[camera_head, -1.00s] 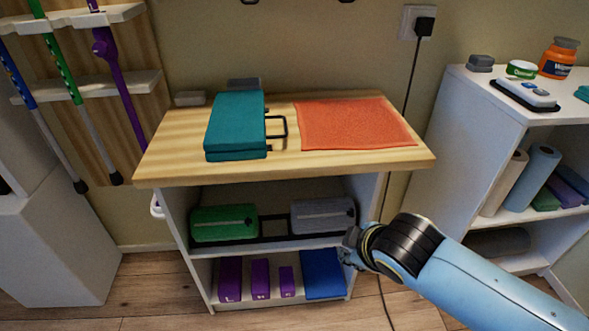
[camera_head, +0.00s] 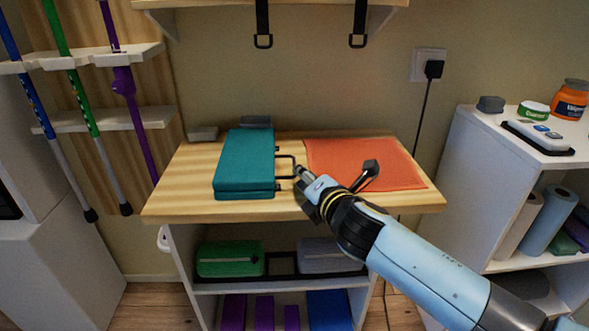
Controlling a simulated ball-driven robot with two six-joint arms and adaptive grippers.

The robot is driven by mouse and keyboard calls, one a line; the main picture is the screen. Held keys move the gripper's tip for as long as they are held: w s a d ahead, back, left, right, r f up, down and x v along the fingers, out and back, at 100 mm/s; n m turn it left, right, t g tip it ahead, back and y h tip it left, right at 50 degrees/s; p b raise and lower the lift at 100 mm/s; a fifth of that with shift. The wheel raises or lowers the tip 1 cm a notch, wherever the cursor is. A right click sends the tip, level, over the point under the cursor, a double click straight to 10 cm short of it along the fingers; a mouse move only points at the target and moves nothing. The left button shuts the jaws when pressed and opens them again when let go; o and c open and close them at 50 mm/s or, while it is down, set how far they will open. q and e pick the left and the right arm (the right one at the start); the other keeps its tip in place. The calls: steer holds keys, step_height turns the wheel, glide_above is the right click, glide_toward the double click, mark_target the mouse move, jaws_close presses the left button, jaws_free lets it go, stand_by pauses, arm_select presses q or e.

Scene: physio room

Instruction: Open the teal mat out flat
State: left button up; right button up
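The teal mat (camera_head: 243,163) lies folded into a thick block on the left half of the wooden tabletop. A black handle (camera_head: 291,157) sticks out from its right side. My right gripper (camera_head: 334,172) is over the tabletop, just right of the handle, with its fingers spread wide apart. One finger is close to the handle; I cannot tell whether they touch. The other finger is over the orange cloth. Nothing is held between the fingers. My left gripper is not in view.
A flat orange cloth (camera_head: 366,160) covers the right of the tabletop (camera_head: 168,203). Small grey blocks (camera_head: 203,133) lie behind the mat. Straps (camera_head: 262,40) hang above. Poles stand in a rack at left; a white shelf (camera_head: 475,150) stands at right. The front left tabletop is bare.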

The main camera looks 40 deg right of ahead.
mark_target(294, 167)
steer(key=x, duration=0.6)
steer(key=shift+b, duration=0.35)
jaws_close()
